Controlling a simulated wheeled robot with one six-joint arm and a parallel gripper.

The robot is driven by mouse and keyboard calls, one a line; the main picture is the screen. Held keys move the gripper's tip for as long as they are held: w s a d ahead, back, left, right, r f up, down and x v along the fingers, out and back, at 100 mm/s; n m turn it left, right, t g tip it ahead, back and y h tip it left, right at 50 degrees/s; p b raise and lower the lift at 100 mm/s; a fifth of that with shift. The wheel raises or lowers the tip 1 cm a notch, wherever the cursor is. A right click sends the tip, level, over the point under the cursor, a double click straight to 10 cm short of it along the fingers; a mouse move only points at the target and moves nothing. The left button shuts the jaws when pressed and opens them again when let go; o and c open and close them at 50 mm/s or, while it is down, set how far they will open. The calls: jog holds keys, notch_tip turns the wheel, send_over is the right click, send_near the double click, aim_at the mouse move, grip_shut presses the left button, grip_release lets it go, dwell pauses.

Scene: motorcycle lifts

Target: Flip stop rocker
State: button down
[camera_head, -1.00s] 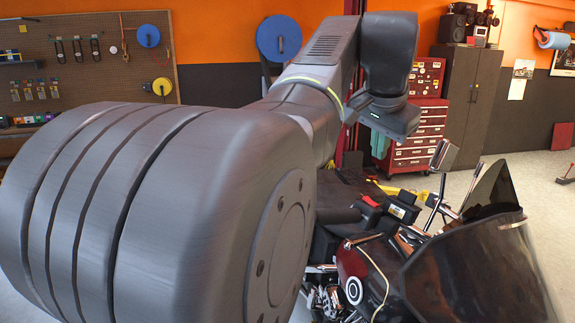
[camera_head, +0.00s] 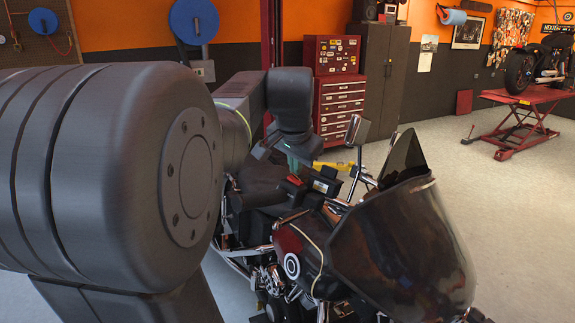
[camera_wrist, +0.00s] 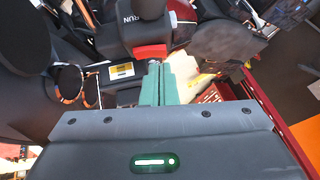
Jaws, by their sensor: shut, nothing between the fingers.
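The red stop rocker (camera_head: 294,180) sits on a black switch housing on the motorcycle's handlebar. In the wrist view the rocker (camera_wrist: 150,51) is a red block beneath a black part marked RUN. My gripper (camera_wrist: 160,64) has teal fingers, closed together with nothing between them. Its tips are just below the rocker in that picture; whether they touch it I cannot tell. In the head view my gripper (camera_head: 293,165) points down close above and behind the rocker, its fingers partly hidden by the arm and the handlebar parts.
The dark motorcycle (camera_head: 320,250) has a windshield (camera_head: 405,160) and a mirror (camera_head: 357,130) standing right of the rocker. A black box with a yellow label (camera_head: 320,186) is beside the rocker. A red tool chest (camera_head: 340,95) stands behind. Open floor lies to the right.

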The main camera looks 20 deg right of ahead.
jog(key=shift+f, duration=0.35)
jog(key=shift+a, duration=0.1)
